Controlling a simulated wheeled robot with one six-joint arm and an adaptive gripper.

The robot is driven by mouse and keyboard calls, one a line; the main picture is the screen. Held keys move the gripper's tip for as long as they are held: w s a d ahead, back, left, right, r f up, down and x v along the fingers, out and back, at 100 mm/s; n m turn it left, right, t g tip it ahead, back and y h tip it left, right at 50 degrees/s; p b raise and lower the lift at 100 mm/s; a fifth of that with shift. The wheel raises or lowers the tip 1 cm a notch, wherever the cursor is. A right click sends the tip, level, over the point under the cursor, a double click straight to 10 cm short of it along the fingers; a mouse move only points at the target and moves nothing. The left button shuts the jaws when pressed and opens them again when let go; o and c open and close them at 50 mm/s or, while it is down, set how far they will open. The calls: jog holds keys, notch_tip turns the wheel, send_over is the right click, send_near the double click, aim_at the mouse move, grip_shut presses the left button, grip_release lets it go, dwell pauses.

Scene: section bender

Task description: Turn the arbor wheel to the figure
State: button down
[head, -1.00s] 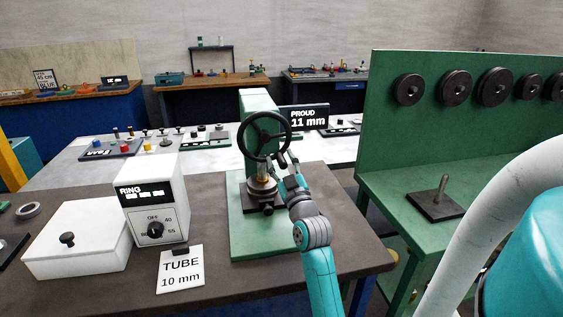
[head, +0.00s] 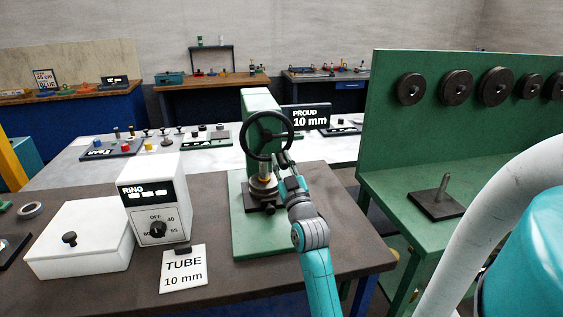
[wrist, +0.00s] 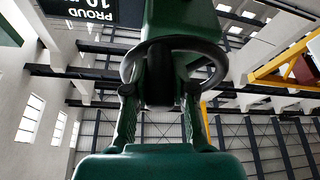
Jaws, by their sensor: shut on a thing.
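The black arbor wheel (head: 268,118) stands on the green press (head: 258,103) in the head view; its rim also shows in the wrist view (wrist: 174,44). My gripper (head: 284,158) is at the wheel's lower right rim in the head view. In the wrist view my gripper (wrist: 160,92) has a finger on each side of the wheel's dark lower part and is shut on it. The black display (head: 311,117) behind the press reads "PROUD 10 mm". A white card (head: 183,269) on the bench reads "TUBE 10 mm". A ring-shaped piece under the press is partly hidden by my gripper.
A white RING box with a dial (head: 157,205) and a white lidded box (head: 80,240) stand left of the press. A green rack with black discs (head: 455,88) stands at right, with a pegged black plate (head: 436,203) on its shelf.

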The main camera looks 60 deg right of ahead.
jog(key=c, duration=1)
grip_release()
jog(key=shift+o, duration=0.2)
jog(key=v, duration=1.2)
